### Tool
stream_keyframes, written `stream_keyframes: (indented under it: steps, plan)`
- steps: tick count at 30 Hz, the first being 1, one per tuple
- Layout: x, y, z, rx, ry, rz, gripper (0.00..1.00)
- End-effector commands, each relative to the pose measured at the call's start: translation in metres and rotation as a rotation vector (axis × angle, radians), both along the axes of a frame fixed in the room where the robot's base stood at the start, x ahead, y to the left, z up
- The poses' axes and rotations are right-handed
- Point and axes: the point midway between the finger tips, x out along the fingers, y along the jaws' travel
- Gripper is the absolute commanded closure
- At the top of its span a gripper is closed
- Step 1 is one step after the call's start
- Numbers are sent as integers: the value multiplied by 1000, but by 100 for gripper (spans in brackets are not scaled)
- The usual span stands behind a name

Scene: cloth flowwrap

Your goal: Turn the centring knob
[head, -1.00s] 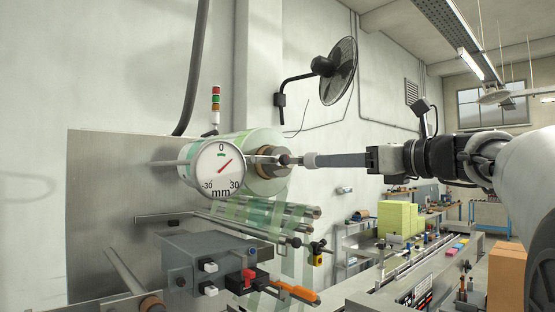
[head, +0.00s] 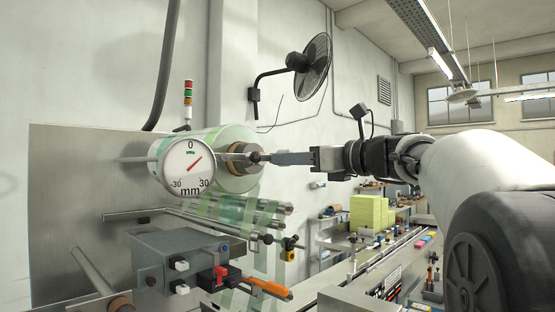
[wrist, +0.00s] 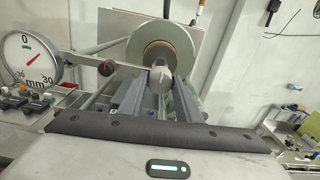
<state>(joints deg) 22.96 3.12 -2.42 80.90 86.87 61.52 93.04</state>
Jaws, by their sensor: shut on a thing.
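The centring knob (wrist: 162,79) is a light grey cylinder at the end of the film roll's shaft. In the wrist view it sits between the two fingers of my gripper (wrist: 160,80), which is shut on it. The round white dial (head: 187,167) stands left of the roll, marked -30, 0 and 30 mm. Its red needle points up and right, between 0 and 30. The dial also shows in the wrist view (wrist: 30,60).
The film roll (head: 232,172) lies just behind the knob. Below are rollers (head: 240,225) and a grey box (head: 175,258) with a red and an orange handle. A black wall fan (head: 312,58) hangs above.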

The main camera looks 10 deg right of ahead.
Motion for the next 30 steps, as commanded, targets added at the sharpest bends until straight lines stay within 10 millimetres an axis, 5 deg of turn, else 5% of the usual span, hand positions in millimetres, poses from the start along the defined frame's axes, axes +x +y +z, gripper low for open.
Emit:
stream_keyframes:
  steps: [11, 30]
  plan:
    - [0, 0, -1, -79, -56, 1, 92]
    - [0, -1, -2, -468, -340, 0, 92]
